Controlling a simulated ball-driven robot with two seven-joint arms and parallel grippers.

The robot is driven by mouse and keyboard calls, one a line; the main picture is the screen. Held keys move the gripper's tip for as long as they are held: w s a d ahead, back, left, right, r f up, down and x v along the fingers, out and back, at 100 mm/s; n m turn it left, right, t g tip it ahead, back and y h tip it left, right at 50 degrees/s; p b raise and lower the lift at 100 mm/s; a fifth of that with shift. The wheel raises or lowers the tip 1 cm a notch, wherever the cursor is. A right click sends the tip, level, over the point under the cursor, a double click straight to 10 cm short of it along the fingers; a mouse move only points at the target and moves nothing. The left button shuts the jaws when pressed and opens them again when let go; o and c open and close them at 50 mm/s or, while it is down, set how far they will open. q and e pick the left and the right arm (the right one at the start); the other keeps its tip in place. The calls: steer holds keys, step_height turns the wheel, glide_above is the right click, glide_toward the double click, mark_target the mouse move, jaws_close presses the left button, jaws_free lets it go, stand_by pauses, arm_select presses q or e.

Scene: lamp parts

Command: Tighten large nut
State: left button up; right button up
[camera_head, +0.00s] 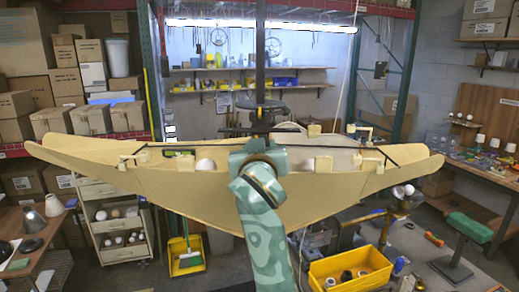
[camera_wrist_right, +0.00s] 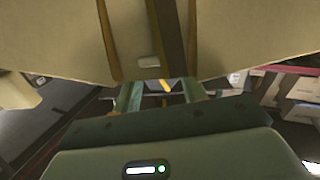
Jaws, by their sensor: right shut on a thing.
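A big tan hull-shaped lamp body (camera_head: 150,185) hangs across the head view, with a black rod (camera_head: 260,60) rising from its middle. A dark round piece (camera_head: 262,112) sits on the rod just above the body. My green arm comes up from the bottom centre to the rod and hides its lower end. In the right wrist view, my right gripper (camera_wrist_right: 158,96) has its green fingers close under the tan body (camera_wrist_right: 50,40), shut on a small part. That part is hardly visible; by its place it is the large nut. My left gripper is not in view.
A thin black bar and small tan blocks (camera_head: 323,163) lie along the body. Shelves of boxes (camera_head: 63,85) stand at the left, a drawer cart (camera_head: 120,225) below. A yellow bin (camera_head: 350,270) is at lower right, and a bench (camera_head: 485,155) stands at the right.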

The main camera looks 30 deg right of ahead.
steer(key=n, duration=0.5)
steer(key=shift+d, duration=0.1)
steer(key=shift+n, duration=0.3)
stand_by(0.4)
